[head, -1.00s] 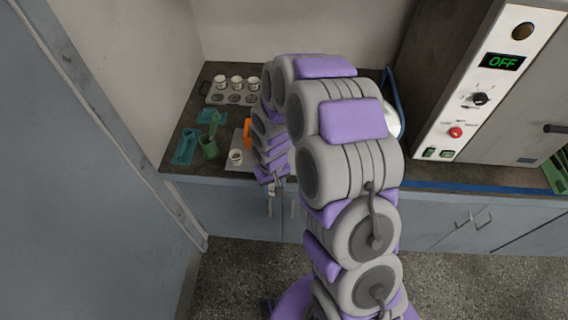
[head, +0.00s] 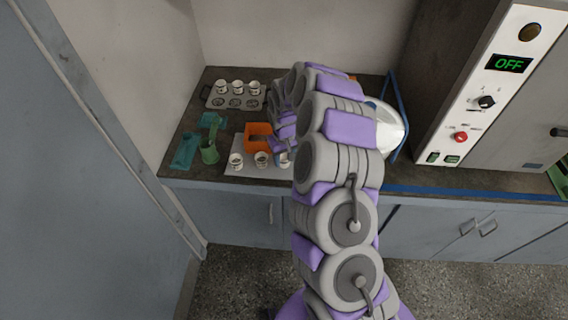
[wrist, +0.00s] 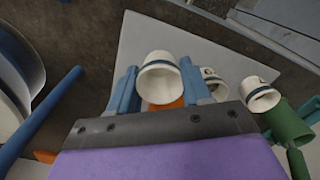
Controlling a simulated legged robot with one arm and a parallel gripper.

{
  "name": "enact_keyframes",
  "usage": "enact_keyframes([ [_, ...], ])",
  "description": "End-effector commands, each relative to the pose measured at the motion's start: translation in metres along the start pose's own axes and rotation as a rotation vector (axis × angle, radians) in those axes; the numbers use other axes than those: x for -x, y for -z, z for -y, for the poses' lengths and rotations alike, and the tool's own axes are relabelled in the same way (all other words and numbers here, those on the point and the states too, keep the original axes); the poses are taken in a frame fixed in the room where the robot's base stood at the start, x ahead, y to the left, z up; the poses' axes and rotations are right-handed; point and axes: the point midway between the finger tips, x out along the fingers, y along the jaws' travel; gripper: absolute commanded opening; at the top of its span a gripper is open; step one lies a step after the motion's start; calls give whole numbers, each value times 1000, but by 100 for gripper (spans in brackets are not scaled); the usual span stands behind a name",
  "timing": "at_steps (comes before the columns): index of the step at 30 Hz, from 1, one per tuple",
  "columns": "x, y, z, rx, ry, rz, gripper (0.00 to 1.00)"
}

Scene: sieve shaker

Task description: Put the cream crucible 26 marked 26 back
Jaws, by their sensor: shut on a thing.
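My gripper (wrist: 160,68) has blue fingers and is shut on a cream crucible (wrist: 161,84) with a dark band, upright between the fingers. I cannot read a number on it. In the head view this crucible (head: 284,159) shows only partly, beside my arm at the right end of the white mat. I cannot tell whether it touches the mat. Two like crucibles stand to its left on the mat, one in the middle (head: 261,159) and one at the left (head: 236,161). A grey rack (head: 209,99) at the back left holds three crucibles in its back row; its visible front-row places are empty.
An orange holder (head: 257,130) stands behind the white mat (head: 241,171). A green cup (head: 209,155) and a teal tray (head: 185,151) lie to the left. A silver-white bowl (head: 388,130) and blue bar (head: 397,90) stand right of my arm, then an oven reading OFF (head: 511,64).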

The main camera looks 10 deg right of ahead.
Motion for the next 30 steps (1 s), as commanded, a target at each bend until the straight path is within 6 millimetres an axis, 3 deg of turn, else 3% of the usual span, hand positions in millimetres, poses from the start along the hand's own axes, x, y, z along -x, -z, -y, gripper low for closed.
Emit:
enact_keyframes([
  [7, -32, -1, 1, 1, 0, 2, 13],
  [17, -34, -1, 1, 1, 0, 2, 13],
  [18, -34, -1, 1, 1, 0, 2, 51],
  [25, -34, -1, 1, 1, 0, 2, 73],
  [30, -34, -1, 1, 1, 0, 1, 74],
])
